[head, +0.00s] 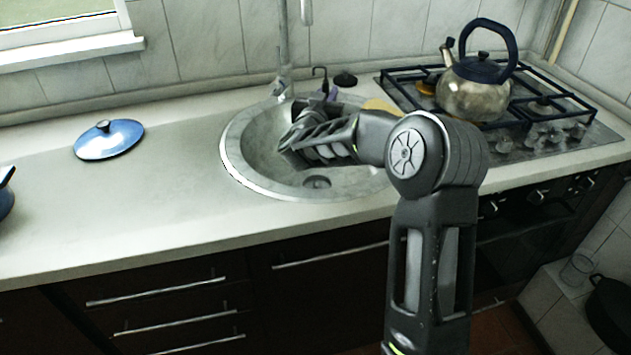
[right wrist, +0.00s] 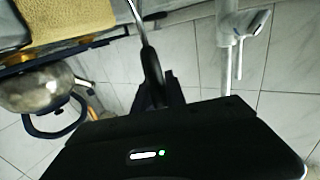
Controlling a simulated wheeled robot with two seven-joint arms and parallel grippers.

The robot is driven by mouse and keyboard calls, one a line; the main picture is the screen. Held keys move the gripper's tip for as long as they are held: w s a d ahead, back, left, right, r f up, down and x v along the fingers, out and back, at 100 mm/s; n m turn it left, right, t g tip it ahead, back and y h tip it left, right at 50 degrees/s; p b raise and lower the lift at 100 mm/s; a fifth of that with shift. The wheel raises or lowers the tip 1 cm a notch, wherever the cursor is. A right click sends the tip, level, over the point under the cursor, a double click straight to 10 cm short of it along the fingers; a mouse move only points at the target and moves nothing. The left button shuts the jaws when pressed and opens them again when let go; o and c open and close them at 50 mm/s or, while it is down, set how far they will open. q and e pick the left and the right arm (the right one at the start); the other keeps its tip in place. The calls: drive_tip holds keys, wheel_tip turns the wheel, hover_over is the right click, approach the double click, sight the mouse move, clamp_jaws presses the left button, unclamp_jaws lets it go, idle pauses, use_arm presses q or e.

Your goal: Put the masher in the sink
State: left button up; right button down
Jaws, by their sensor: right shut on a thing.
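My right gripper (head: 297,132) reaches over the round metal sink (head: 231,150) from the right. It is shut on the masher, whose black handle (right wrist: 152,66) shows between the fingers in the right wrist view. A thin metal shaft runs from the handle toward the top edge of that view. The masher's head is out of the wrist view. In the head view my gripper and arm hide much of the masher, and I cannot make out its head. My left gripper is not in view.
A metal kettle (head: 473,97) stands on the gas hob (head: 570,135) at the right. A tap (head: 284,60) rises behind the sink. A yellow item (head: 381,106) lies at the sink's back right. A blue lid (head: 108,141) lies on the left counter, with free room around it.

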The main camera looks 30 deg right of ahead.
drive_tip(key=shift+f, duration=0.5)
